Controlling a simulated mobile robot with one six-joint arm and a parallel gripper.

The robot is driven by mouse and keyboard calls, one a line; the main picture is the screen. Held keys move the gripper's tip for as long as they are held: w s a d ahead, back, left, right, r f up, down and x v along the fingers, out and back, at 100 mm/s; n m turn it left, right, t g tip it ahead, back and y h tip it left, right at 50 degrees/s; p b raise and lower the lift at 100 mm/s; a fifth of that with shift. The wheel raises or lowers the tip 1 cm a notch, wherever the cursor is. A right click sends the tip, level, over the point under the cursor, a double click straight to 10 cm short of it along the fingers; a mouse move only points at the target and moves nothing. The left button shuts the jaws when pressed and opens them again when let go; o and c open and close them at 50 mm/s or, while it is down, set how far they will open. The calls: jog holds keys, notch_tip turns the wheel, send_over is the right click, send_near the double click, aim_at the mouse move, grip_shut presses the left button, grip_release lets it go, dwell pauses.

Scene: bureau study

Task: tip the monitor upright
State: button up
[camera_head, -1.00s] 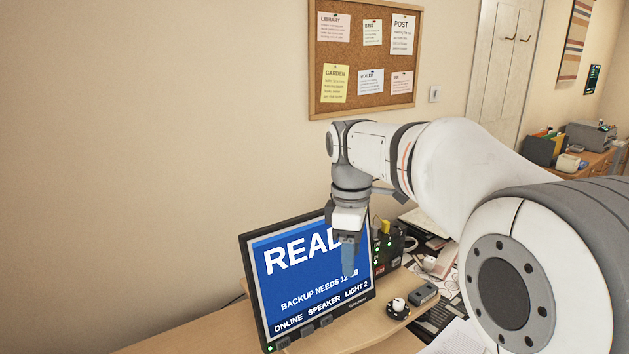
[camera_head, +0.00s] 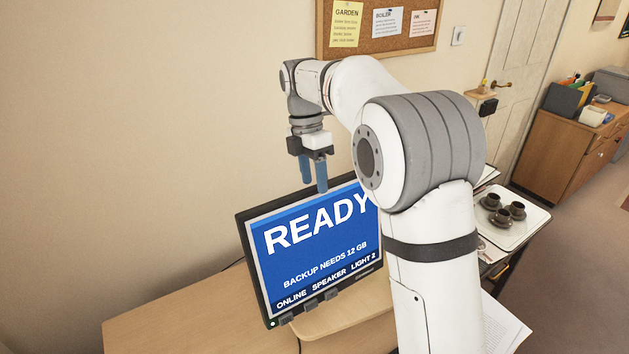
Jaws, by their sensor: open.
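The monitor (camera_head: 310,243) stands upright on the desk, with a small sideways slant in the picture. Its blue screen reads READY, BACKUP NEEDS 12 GB, and ONLINE, SPEAKER, LIGHT 2 along the bottom. A green light shows at its lower left corner. My gripper (camera_head: 314,185) hangs with its blue fingers pointing down, in front of or above the monitor's top edge. The fingers are apart with nothing between them. My arm hides the monitor's right edge and what lies beyond it.
The wooden desk (camera_head: 180,315) is bare at the left. Papers (camera_head: 505,330) lie at the right. A tray (camera_head: 535,225) with dark cups (camera_head: 503,217) stands farther right. A cork board (camera_head: 375,42) hangs on the wall. A wooden cabinet (camera_head: 570,140) stands at the back right.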

jog(key=shift+s+d+f, duration=0.1)
jog(key=shift+s+f, duration=0.1)
jog(key=shift+f, duration=0.5)
jog(key=shift+c, duration=0.6)
grip_shut()
